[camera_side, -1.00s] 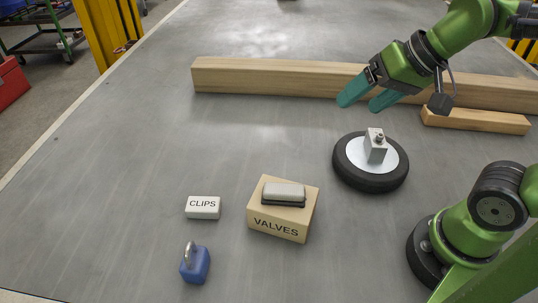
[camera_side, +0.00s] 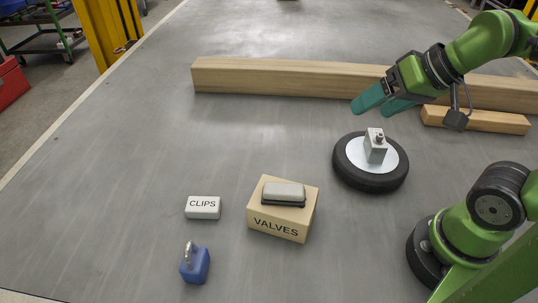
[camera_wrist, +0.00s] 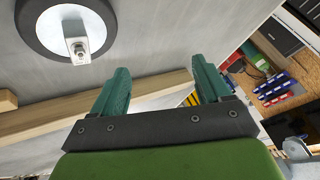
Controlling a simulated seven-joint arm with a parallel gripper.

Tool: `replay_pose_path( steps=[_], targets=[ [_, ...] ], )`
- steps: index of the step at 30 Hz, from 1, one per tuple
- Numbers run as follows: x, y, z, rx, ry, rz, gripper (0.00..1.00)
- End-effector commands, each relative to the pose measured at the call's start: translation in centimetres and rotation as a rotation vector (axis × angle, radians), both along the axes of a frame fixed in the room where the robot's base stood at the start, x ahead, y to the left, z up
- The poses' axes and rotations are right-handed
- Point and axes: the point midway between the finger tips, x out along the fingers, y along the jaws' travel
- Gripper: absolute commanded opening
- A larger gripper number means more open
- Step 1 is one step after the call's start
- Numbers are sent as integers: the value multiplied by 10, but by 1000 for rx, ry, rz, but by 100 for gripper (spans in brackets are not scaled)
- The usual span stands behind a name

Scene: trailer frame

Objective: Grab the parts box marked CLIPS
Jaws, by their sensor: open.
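The parts box marked CLIPS (camera_side: 203,208) is a small white box lying on the grey surface, left of the VALVES box, in the side view. Its label faces the camera. My gripper (camera_side: 378,103) is open and empty, with teal fingers, high at the right above the wheel. It is well apart from the CLIPS box, up and to the right. In the wrist view my gripper (camera_wrist: 157,82) shows two separated fingers with nothing between them. The CLIPS box is not seen in the wrist view.
A tan VALVES box (camera_side: 265,222) with a grey object (camera_side: 284,192) on top stands beside the CLIPS box. A blue padlock-like weight (camera_side: 195,266) lies in front. A wheel (camera_side: 350,172) with a metal block, a long beam (camera_side: 270,78) and a shorter beam (camera_side: 480,121) lie right and behind.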

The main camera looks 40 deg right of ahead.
Motion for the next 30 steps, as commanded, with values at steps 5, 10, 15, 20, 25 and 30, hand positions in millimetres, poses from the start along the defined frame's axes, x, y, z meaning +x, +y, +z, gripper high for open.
replay_pose_path(
  steps=[5,10,15,20,25,30],
  targets=[
    [0,0,0,0,0,0,92],
    [0,0,0,0,0,0,100],
    [0,5,-4,0,16,23,100],
    [17,26,-16,-7,110,104,100],
    [61,64,-15,-18,231,189,100],
    [108,113,-22,-32,361,203,100]
  ],
)
